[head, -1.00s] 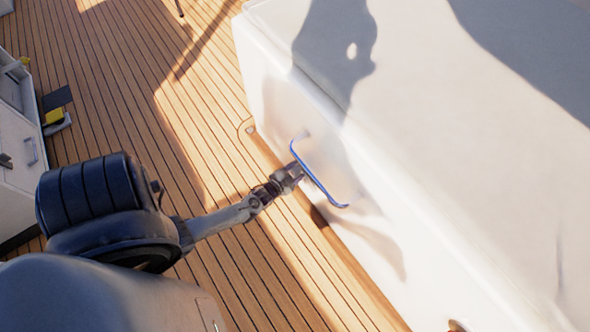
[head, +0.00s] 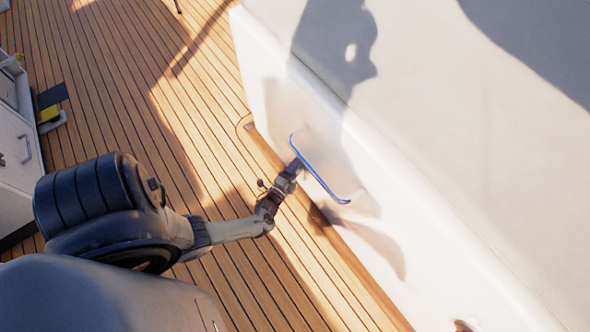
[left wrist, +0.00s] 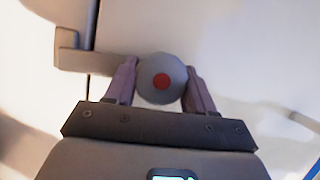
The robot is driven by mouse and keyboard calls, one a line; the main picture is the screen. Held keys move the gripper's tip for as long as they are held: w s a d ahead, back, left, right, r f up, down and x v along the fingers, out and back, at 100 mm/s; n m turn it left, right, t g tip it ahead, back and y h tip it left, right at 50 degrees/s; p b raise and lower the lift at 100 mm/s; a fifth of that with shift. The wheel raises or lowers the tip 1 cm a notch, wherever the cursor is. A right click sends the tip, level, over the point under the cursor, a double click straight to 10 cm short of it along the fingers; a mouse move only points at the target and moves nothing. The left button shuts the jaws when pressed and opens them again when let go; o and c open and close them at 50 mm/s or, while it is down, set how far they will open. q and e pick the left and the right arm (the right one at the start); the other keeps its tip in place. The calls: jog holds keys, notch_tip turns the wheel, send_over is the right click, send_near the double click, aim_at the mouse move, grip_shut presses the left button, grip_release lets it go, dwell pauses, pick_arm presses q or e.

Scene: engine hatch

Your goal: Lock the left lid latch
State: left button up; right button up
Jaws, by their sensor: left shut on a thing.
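The left lid latch shows in the left wrist view as a round grey knob (left wrist: 161,78) with a red dot in its middle. A grey bar (left wrist: 80,60) reaches left from the knob across a dark seam. My left gripper (left wrist: 160,82) has one finger on each side of the knob and is shut on it. In the head view my left gripper (head: 296,166) is low against the side of the white hatch (head: 440,190), beside the blue handle. The latch is hidden there. My right gripper is not in view.
A blue handle (head: 318,180) sticks out from the hatch side, close to my left gripper. Wooden deck (head: 150,120) lies open to the left of the hatch. A white cabinet (head: 15,165) stands at the far left, with a yellow object (head: 50,114) near it.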

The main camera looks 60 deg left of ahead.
pick_arm(q)
jog(key=shift+m, duration=0.6)
jog(key=o, duration=1)
jog(key=shift+s, duration=0.1)
jog(key=p+v, duration=0.3)
jog(key=v, duration=0.7)
jog(key=shift+s+d+f, duration=0.2)
jog(key=shift+s, duration=0.1)
jog(key=shift+w, duration=0.1)
